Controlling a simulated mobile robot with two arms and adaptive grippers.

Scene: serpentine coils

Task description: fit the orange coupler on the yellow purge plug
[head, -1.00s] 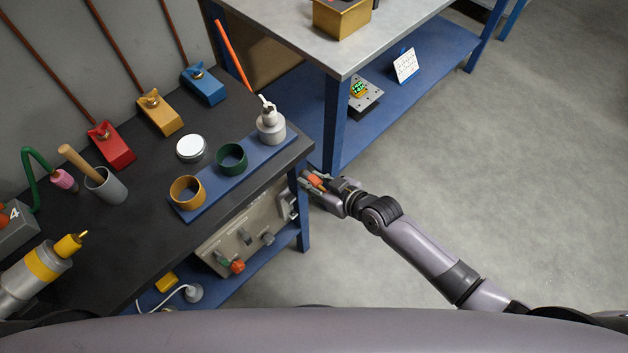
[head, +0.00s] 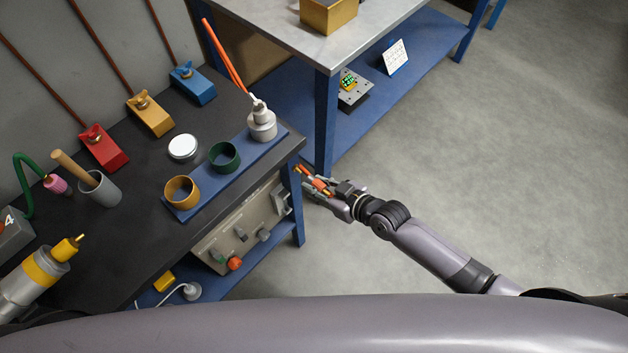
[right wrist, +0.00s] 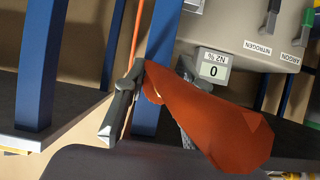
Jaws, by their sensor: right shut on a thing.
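The yellow purge plug (head: 66,249) sits in the end of a grey metal tube with a yellow band (head: 42,268), at the lower left of the head view. A thin brass tip points from it toward upper right. My right gripper (head: 312,182) is at the bench's right end, far from the plug, and is shut on the orange coupler (head: 318,185). In the right wrist view the coupler (right wrist: 215,120) fills the middle, beside a grey finger; its far end is partly hidden. My left gripper is not in view.
The dark bench (head: 120,230) carries a blue strip with a yellow-brown ring (head: 181,192), a green ring (head: 224,157) and a white-grey bottle (head: 262,122). A grey cup (head: 101,189) stands nearer the plug. A gas panel (head: 240,235) is below the edge. Floor at right is clear.

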